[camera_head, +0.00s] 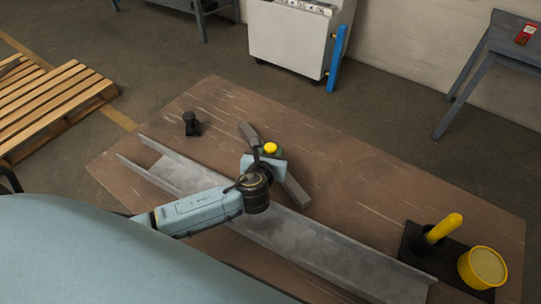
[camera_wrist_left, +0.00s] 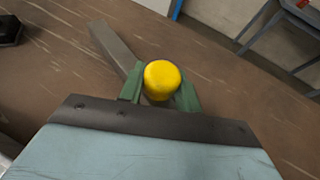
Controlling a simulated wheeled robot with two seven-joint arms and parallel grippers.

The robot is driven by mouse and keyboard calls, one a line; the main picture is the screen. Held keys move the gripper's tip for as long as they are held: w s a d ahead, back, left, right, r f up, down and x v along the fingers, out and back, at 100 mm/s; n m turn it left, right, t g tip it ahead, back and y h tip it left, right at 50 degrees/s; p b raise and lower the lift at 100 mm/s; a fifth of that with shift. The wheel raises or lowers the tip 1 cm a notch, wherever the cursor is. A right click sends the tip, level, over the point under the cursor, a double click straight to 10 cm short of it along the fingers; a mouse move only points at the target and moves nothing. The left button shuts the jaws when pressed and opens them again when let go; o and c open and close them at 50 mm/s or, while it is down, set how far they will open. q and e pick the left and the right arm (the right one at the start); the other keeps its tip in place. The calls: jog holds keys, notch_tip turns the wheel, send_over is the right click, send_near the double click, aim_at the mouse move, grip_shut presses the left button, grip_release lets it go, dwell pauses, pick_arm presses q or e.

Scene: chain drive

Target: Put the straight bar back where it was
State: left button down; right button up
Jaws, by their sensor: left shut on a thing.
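The straight grey bar (camera_head: 294,189) lies slantwise across the middle of the brown table, its ends showing on either side of my left gripper. Its far end also shows in the left wrist view (camera_wrist_left: 113,45). My left gripper (camera_head: 270,157) is above the bar's middle, with its green fingers shut on a yellow round-topped knob (camera_wrist_left: 162,80). The knob appears to stand on the bar, but the gripper hides the join. I cannot tell whether the bar touches the table. My right gripper is not in view.
A long grey metal channel (camera_head: 330,252) runs across the table's near side, under my left arm. A small black part (camera_head: 191,124) stands at the left. At the right are a black base (camera_head: 416,240) with a yellow handle (camera_head: 444,228) and a yellow round container (camera_head: 483,267). The far-right tabletop is clear.

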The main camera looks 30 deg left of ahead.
pick_arm(q)
jog(key=shift+f, duration=0.55)
jog(key=shift+f, duration=0.15)
jog(key=c, duration=1)
grip_release()
jog(key=shift+f, duration=0.15)
jog(key=shift+s+r, duration=0.15)
jog(key=shift+r, duration=0.05)
jog(key=p+v, duration=0.1)
jog(key=v, duration=1.1)
jog(key=shift+f, duration=0.1)
